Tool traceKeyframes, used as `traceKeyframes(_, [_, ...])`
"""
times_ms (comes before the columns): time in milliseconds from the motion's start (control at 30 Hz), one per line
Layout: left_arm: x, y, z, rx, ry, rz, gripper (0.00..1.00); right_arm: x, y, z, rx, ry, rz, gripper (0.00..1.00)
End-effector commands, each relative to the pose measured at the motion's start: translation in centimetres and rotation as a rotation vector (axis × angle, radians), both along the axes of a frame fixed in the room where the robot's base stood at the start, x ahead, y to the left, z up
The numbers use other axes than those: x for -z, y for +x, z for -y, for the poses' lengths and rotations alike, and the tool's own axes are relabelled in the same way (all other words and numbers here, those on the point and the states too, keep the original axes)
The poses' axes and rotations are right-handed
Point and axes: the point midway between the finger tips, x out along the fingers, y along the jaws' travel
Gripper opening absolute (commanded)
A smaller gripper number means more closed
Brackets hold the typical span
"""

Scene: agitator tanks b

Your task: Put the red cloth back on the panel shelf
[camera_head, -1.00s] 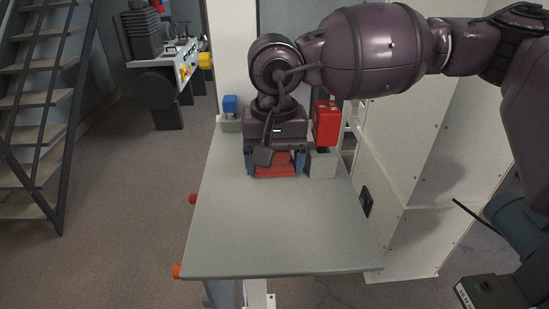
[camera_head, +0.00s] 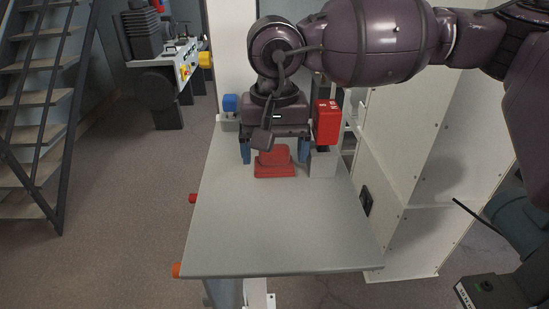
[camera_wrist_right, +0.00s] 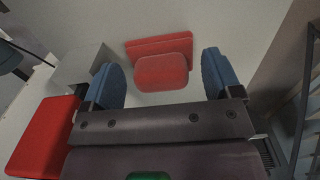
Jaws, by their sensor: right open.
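The red cloth (camera_head: 274,163) lies folded on the grey panel shelf (camera_head: 270,225), near its back edge. It also shows in the right wrist view (camera_wrist_right: 162,68), as a raised pad on a wider flat part. My right gripper (camera_head: 275,152) is open above and behind the cloth. Its blue fingers are spread to either side, and in the wrist view a gap shows between each finger and the cloth. Nothing is held between them. My left gripper is in no view.
A red box (camera_head: 327,122) stands above a grey block (camera_head: 322,163) just right of the cloth. A blue item (camera_head: 230,103) sits at the back left. Orange and red knobs stick out from the shelf's left edge. The shelf's front is clear. A white cabinet (camera_head: 410,150) stands at right.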

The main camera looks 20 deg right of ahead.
Motion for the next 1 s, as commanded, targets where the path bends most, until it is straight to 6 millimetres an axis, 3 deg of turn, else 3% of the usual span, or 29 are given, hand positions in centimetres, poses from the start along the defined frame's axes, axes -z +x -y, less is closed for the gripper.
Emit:
traceKeyframes(300, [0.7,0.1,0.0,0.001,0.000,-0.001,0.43,-6.2,0.1,-0.1,0.000,0.002,0.004,0.84])
traceKeyframes(500, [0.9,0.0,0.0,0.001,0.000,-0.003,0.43,-8.9,0.0,-0.1,0.000,0.000,0.002,0.84])
traceKeyframes(1000, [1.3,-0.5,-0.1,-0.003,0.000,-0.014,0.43,-10.0,0.0,0.0,0.000,0.000,0.001,0.84])
